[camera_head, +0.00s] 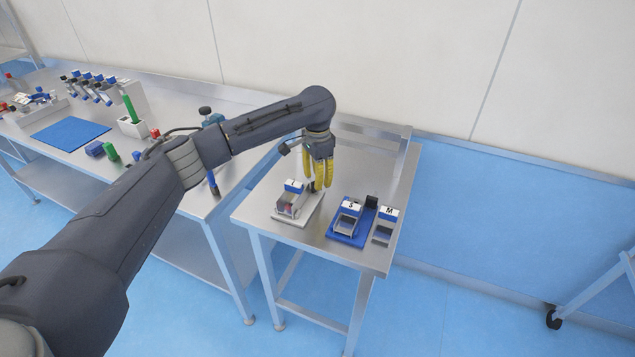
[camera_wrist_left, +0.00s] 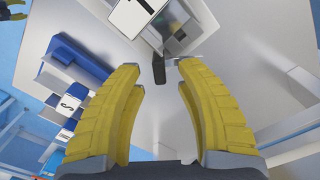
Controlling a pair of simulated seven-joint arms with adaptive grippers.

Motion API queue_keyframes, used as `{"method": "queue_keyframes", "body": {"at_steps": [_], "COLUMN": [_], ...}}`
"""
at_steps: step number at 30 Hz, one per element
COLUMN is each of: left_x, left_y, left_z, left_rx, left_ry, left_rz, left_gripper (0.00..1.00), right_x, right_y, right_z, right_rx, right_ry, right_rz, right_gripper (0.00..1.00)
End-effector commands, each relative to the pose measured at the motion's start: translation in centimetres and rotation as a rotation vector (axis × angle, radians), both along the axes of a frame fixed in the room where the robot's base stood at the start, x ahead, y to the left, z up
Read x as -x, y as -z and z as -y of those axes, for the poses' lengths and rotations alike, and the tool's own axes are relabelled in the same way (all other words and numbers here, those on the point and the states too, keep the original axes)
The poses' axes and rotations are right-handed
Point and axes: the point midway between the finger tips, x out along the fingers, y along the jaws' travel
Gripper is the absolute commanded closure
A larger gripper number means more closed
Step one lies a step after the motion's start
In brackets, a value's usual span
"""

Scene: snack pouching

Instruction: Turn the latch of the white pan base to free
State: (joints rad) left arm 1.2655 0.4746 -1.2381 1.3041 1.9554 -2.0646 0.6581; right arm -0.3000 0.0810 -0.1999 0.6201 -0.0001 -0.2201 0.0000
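The white pan base (camera_head: 289,219) lies on the small steel table, with a clear-sided pan (camera_head: 287,205) on it holding something red. A blue-and-white label card stands at the pan's back. A dark latch (camera_wrist_left: 159,70) shows at the base's edge in the left wrist view. My left gripper (camera_head: 318,188) points down at the back right of the white base; its yellow fingers are open. In the left wrist view (camera_wrist_left: 159,64) the latch lies between and just beyond the fingertips, with no clear contact. A small yellow and dark shape at that view's top left corner appears to be my right gripper.
A blue base (camera_head: 345,240) with a pan labelled S stands to the right, with a dark block behind it. A pan labelled M (camera_head: 383,232) stands beside it near the table edge. The back left bench holds a blue mat (camera_head: 70,134), racks and small blocks.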

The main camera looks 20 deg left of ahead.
Motion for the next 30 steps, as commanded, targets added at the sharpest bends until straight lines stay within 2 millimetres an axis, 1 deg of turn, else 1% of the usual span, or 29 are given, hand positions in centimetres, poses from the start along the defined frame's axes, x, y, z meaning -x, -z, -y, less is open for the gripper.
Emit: {"method": "queue_keyframes", "body": {"at_steps": [3, 6, 18, 19, 28, 29, 30], "left_x": [0.0, 0.0, 0.0, 0.0, 0.0, 0.0, 0.0], "left_y": [1.0, 1.5, 1.8, 1.8, 1.8, 1.8, 1.8], "left_z": [0.0, 0.0, 0.0, 0.0, 0.0, 0.0, 0.0], "left_rx": [0.001, 0.001, 0.001, 0.001, 0.001, 0.001, 0.001], "left_ry": [-0.001, -0.001, 0.0, 0.0, 0.0, 0.0, 0.0], "left_rz": [-0.001, 0.001, 0.001, 0.001, 0.001, 0.001, 0.001], "left_gripper": [0.65, 0.65, 0.65, 0.63, 0.98, 1.0, 1.0], "right_x": [0.0, 0.0, 0.0, 0.0, 0.0, 0.0, 0.0], "right_y": [0.0, 0.0, 0.0, 0.0, 0.0, 0.0, 0.0], "right_z": [0.0, 0.0, -0.1, -0.1, -0.2, -0.2, -0.2], "right_rx": [0.0, 0.0, -0.001, -0.001, -0.002, -0.002, -0.002], "right_ry": [0.0, 0.0, 0.0, 0.001, 0.001, 0.001, 0.001], "right_rz": [0.0, 0.0, 0.0, 0.001, 0.0, 0.0, 0.0], "right_gripper": [0.56, 0.56, 0.56, 0.56, 0.56, 0.56, 0.56]}}
